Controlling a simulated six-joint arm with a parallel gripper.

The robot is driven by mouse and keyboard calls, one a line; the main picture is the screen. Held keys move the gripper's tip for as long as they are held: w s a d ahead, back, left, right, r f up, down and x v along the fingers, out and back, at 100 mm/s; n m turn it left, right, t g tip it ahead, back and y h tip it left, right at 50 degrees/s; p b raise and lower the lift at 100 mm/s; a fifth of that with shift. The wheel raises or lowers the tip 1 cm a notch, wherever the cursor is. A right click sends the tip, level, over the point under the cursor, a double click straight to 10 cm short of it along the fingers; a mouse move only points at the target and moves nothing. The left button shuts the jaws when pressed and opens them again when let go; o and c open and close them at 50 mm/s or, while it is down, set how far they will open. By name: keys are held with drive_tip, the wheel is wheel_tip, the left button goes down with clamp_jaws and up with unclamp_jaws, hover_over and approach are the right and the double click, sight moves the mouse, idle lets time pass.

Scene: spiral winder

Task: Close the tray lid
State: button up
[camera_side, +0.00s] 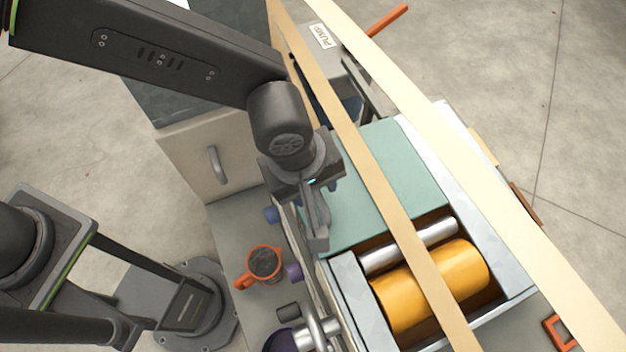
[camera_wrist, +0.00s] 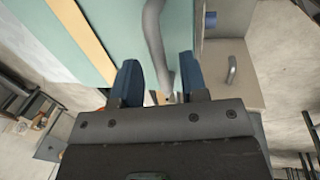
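A teal panel (camera_side: 385,175) covers the back part of the machine; I cannot tell whether it is the tray lid. It also fills much of the upper wrist view (camera_wrist: 115,25). My gripper (camera_side: 312,190) is at the panel's left edge, pointing down. In the wrist view its two blue fingers (camera_wrist: 160,78) stand apart. A curved grey bar (camera_wrist: 155,40) runs down between them, with gaps visible on both sides, so the gripper is open. In the side view, a grey upright piece (camera_side: 318,228) shows just below the gripper. The tray itself is not clearly visible.
A yellow roller (camera_side: 435,287) and a silver roller (camera_side: 410,246) lie in the machine's front opening. Long cream strips (camera_side: 465,140) cross above it. An orange cup (camera_side: 264,264) stands left of the machine. A cabinet with a handle (camera_side: 217,164) stands behind left.

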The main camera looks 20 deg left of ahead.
wheel_tip(320, 180, up, 13)
drive_tip(key=s+a, duration=0.1)
drive_tip(key=shift+s+a, duration=0.4)
drive_tip(key=w+a+r+m+t, duration=0.1)
drive_tip(key=a+r+m, duration=0.15)
drive_tip(key=a, duration=0.65)
drive_tip(key=w+a+r+m+t, duration=0.15)
drive_tip(key=a+r, duration=0.25)
drive_tip(key=a, duration=0.6)
drive_tip(key=s+a+f+m, duration=0.1)
drive_tip(key=s+a+m, duration=0.1)
drive_tip(key=a, duration=0.5)
drive_tip(key=s+a+f+m+t+y, duration=0.1)
drive_tip(key=s+a+m, duration=0.2)
drive_tip(key=a, duration=0.4)
drive_tip(key=shift+s+y, duration=0.3)
drive_tip(key=shift+s, duration=0.6)
drive_tip(key=shift+a+t, duration=0.1)
drive_tip(key=shift+t, duration=0.15)
